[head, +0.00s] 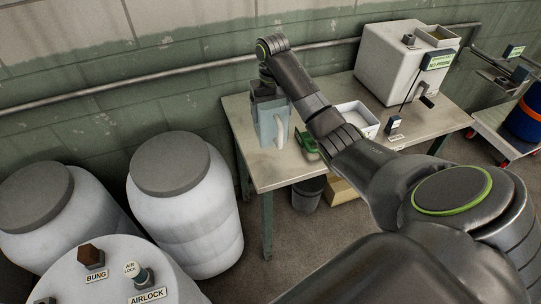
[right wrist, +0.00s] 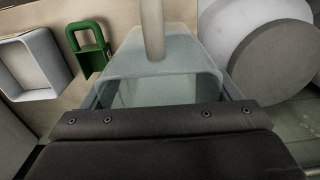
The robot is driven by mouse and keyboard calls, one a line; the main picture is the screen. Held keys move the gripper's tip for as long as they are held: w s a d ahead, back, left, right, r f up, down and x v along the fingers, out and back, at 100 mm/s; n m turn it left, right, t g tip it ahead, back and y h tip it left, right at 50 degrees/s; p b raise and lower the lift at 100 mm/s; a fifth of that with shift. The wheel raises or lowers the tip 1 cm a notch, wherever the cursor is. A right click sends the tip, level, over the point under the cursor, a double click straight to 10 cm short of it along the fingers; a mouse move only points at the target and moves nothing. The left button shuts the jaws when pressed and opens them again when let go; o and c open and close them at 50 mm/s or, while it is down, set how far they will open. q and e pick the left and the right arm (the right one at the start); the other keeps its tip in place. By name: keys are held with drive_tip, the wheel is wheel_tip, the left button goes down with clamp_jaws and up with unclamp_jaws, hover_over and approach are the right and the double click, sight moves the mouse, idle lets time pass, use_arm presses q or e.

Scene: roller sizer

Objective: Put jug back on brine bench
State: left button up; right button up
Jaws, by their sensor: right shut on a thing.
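The jug (head: 271,128) is a pale blue-grey, see-through vessel with a handle on its right side. It is upright at the left end of the brine bench (head: 262,173), over or on its top; I cannot tell whether its base touches. My right gripper (head: 268,92) comes down from above and is shut on the jug's upper part. In the right wrist view the jug (right wrist: 165,65) fills the middle, its pale handle pointing up the picture, and the dark gripper body hides the near part. My left gripper is not in view.
A green item (head: 307,143) and a white tray (head: 357,116) lie right of the jug. A white box machine (head: 400,65) stands at the bench's far right. White drums (head: 185,205) with grey lids stand left of the bench. A dark bucket (head: 306,193) is underneath.

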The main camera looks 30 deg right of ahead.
sight(272, 136)
drive_tip(key=shift+s+f+b, duration=0.1)
drive_tip(key=shift+f+b, duration=0.45)
drive_tip(key=shift+b, duration=0.05)
wheel_tip(272, 136, down, 2)
drive_tip(key=shift+f+b, duration=0.1)
drive_tip(key=shift+b, duration=0.9)
wheel_tip(272, 136, down, 6)
drive_tip(key=shift+r+p, duration=0.1)
drive_tip(key=shift+p, duration=0.75)
drive_tip(key=shift+f, duration=0.4)
drive_tip(key=o, duration=1.4)
drive_tip(key=shift+f, duration=0.15)
drive_tip(key=shift+c, duration=0.2)
